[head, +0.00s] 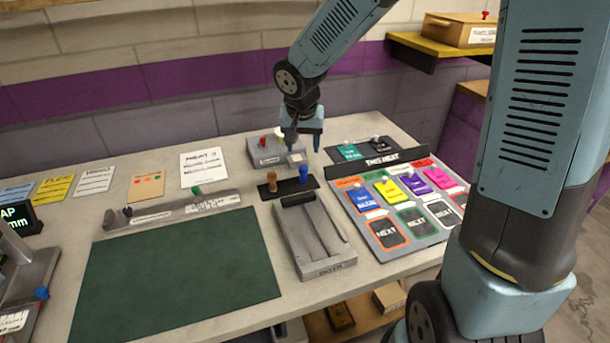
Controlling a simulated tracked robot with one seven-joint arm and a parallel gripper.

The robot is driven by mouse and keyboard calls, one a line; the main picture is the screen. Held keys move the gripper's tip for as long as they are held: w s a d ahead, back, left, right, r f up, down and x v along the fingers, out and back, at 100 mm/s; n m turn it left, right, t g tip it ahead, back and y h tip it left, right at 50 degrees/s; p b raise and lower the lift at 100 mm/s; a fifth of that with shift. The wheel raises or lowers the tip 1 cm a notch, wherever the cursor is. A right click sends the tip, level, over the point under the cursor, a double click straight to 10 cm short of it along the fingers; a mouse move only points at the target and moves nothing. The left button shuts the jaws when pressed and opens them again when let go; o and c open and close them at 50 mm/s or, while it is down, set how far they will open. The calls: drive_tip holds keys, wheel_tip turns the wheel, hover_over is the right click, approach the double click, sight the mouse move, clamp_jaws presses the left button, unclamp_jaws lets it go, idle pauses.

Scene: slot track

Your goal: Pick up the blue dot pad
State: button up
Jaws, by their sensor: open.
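My gripper (304,140) is open, pointing down, with its fingers apart above the back of the table. Below it is a grey block (266,152) with a red knob and a white knob, and a small pale piece (296,158) by its right end. No label marks a blue dot pad, and I cannot tell for sure which thing it is. Blue candidates are a blue card (369,202) with a knob on the right board, a teal card (350,152) on the black panel behind it, and a blue peg (304,174) on a small black strip.
The right board (377,230) carries several coloured cards above "NEXT" frames. A grey tray (309,240) stands in the middle, left of it a dark green mat (180,270). A grey rail (170,212) runs behind the mat. Paper notes (204,166) lie at the back left.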

sight(303, 167)
drive_tip(key=x, duration=0.6)
drive_tip(key=shift+s+a+f, duration=0.1)
drive_tip(key=shift+a+f, duration=0.15)
drive_tip(key=shift+f, duration=0.1)
drive_tip(key=shift+x, duration=2.8)
drive_tip(key=shift+s+d, duration=0.15)
drive_tip(key=shift+d, duration=0.05)
clamp_jaws()
